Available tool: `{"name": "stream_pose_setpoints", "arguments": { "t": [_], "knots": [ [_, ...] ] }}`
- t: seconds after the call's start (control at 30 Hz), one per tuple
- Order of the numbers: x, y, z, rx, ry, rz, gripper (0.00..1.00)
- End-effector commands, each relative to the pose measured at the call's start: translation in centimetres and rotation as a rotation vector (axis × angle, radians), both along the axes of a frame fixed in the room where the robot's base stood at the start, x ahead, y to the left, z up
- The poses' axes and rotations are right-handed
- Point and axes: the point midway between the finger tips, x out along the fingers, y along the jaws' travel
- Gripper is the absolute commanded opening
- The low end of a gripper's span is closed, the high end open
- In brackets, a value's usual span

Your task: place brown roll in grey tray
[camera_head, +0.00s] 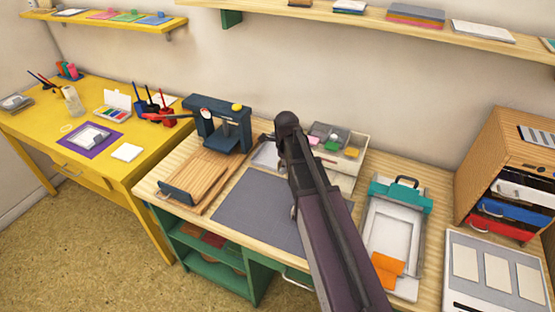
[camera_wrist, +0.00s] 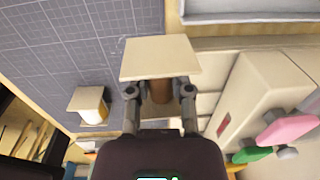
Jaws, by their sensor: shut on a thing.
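My gripper (camera_wrist: 160,90) is shut on a brown roll (camera_wrist: 160,92), seen in the wrist view. The roll stands between the fingertips, partly covered by a beige square plate (camera_wrist: 160,58) at the fingertips. I cannot tell whether roll and plate are one piece. The grey tray (camera_wrist: 250,17) shows in part at the top right of the wrist view, apart from the roll. In the head view the tray (camera_head: 264,157) lies behind the dark mat, partly behind my arm, which also hides my gripper and the roll there.
The grey mat (camera_wrist: 60,40) carries a similar square plate on a pale cylinder (camera_wrist: 92,106). A pale box (camera_wrist: 262,85) with pink and green pads stands close on the right. In the head view, a wooden block stand (camera_head: 195,180) and a press (camera_head: 220,130) are to the left.

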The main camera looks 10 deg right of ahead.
Motion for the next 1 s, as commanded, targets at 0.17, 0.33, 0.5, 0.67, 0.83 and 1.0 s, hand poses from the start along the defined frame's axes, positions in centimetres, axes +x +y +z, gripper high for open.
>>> {"name": "stream_pose_setpoints", "arguments": {
  "t": [0.17, 0.33, 0.5, 0.67, 0.83, 1.0],
  "knots": [
    [3.9, 0.6, -0.4, 0.0, 0.0, 0.0, 0.0],
    [6.8, 1.1, -0.7, 0.0, 0.0, 0.001, 0.0],
    [8.4, 1.4, -0.8, 0.0, 0.0, 0.002, 0.0],
    [8.7, 1.5, -0.8, 0.0, 0.0, 0.002, 0.0],
    [8.6, 1.5, -0.8, 0.0, 0.0, 0.002, 0.0],
    [8.6, 1.6, -1.0, 0.0, 0.0, 0.002, 0.0]
  ]
}}
